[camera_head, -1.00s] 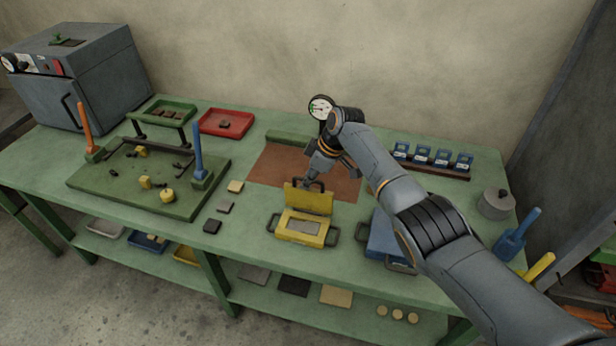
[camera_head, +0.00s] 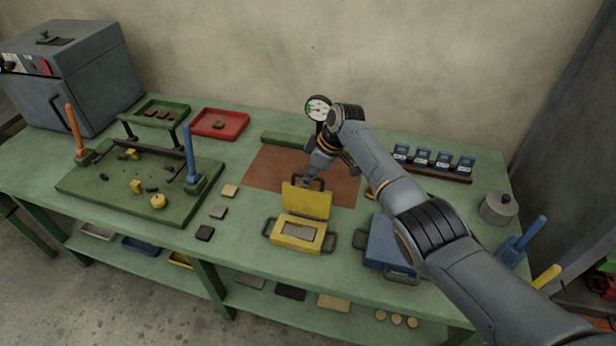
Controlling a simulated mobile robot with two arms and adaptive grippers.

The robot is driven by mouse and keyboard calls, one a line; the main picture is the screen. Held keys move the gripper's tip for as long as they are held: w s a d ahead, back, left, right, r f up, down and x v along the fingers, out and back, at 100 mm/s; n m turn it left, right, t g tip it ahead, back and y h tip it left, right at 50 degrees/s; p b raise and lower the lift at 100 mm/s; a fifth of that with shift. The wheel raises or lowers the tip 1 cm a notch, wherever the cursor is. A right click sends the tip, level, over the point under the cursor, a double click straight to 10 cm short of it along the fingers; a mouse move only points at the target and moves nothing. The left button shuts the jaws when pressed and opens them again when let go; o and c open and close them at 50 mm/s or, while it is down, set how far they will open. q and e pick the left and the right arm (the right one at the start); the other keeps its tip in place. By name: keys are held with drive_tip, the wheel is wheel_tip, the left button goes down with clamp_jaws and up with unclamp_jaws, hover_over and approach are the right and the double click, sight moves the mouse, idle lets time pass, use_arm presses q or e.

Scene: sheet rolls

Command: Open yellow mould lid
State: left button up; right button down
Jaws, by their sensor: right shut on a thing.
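My right gripper (camera_head: 313,181) is at the top edge of the raised lid, shut on the lid's dark handle; the fingers are small and partly hidden. My left gripper is not in view.
A blue mould (camera_head: 384,243) stands just right of the yellow one, under my right arm. A brown mat (camera_head: 270,168) lies behind. Small square pieces (camera_head: 218,212) lie to the left, beside a green tray (camera_head: 120,203) with two upright handles.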

drive_tip(key=shift+w+r, duration=0.1)
drive_tip(key=shift+r, duration=0.05)
drive_tip(key=c, duration=1.7)
unclamp_jaws()
drive_tip(key=v, duration=1.2)
